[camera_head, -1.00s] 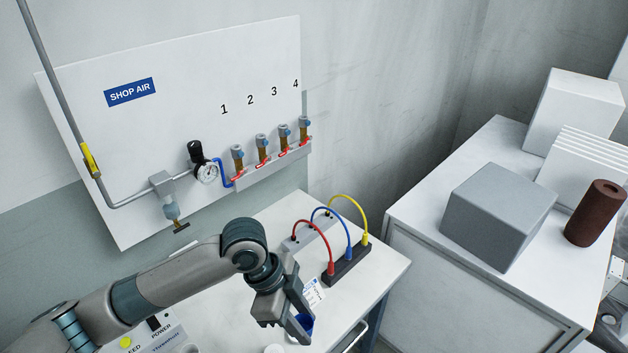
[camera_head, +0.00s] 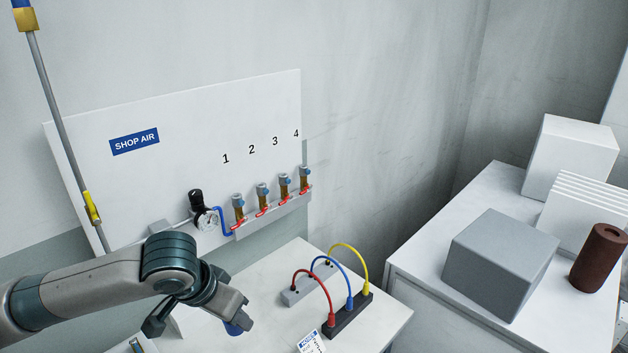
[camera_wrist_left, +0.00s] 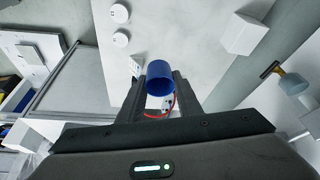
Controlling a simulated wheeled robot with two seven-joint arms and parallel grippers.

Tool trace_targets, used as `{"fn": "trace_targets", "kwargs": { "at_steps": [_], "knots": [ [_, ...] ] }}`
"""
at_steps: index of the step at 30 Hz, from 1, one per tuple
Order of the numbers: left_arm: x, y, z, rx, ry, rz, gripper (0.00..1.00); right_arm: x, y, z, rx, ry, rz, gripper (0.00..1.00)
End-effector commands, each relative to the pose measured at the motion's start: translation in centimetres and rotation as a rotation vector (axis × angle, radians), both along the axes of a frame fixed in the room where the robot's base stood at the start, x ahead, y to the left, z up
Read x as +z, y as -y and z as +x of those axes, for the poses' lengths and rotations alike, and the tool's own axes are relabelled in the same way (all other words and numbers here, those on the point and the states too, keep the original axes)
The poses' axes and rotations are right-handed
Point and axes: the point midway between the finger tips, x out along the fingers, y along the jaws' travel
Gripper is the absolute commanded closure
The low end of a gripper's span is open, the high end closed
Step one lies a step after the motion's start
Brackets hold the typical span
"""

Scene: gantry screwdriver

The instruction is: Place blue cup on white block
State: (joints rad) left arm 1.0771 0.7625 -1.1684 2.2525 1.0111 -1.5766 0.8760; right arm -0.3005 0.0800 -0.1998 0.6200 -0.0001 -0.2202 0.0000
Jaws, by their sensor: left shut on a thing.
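The blue cup (camera_head: 237,326) shows below my left gripper in the head view, partly hidden by it. In the left wrist view the blue cup (camera_wrist_left: 160,80) sits between the two fingers of my left gripper (camera_wrist_left: 161,73), which is shut on it. A white block (camera_wrist_left: 244,35) stands on the pale worktop to the right of the cup in the left wrist view, apart from it. In the head view my left arm covers part of the worktop, and I cannot make out this block clearly. My right gripper is not in view.
Red, blue and yellow cables arch from a grey strip to a black strip (camera_head: 348,314) on the worktop (camera_head: 285,264). The SHOP AIR panel (camera_head: 215,130) with valves stands behind. Two round white items (camera_wrist_left: 120,26) lie on the worktop. A grey box (camera_head: 500,262) stands on the right-hand cabinet.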

Motion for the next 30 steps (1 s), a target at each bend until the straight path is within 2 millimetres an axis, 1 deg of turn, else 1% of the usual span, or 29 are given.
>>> {"fn": "trace_targets", "kwargs": {
  "at_steps": [1, 6, 12, 18, 30],
  "knots": [
    [0.8, -0.7, 0.3, 0.062, 0.005, 0.001, 0.89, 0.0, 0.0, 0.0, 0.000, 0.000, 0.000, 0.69],
    [2.6, -2.9, 1.0, 0.277, 0.003, 0.001, 0.89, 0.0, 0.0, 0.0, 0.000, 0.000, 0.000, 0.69],
    [3.9, -4.4, 1.3, 0.432, -0.001, -0.001, 0.89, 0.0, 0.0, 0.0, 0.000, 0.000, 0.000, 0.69],
    [4.2, -4.8, 1.3, 0.473, -0.003, 0.000, 0.89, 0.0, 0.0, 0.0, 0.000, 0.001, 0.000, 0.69],
    [4.3, -4.7, 1.4, 0.469, 0.000, -0.001, 0.89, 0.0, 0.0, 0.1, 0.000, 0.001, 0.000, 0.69]
  ]
}}
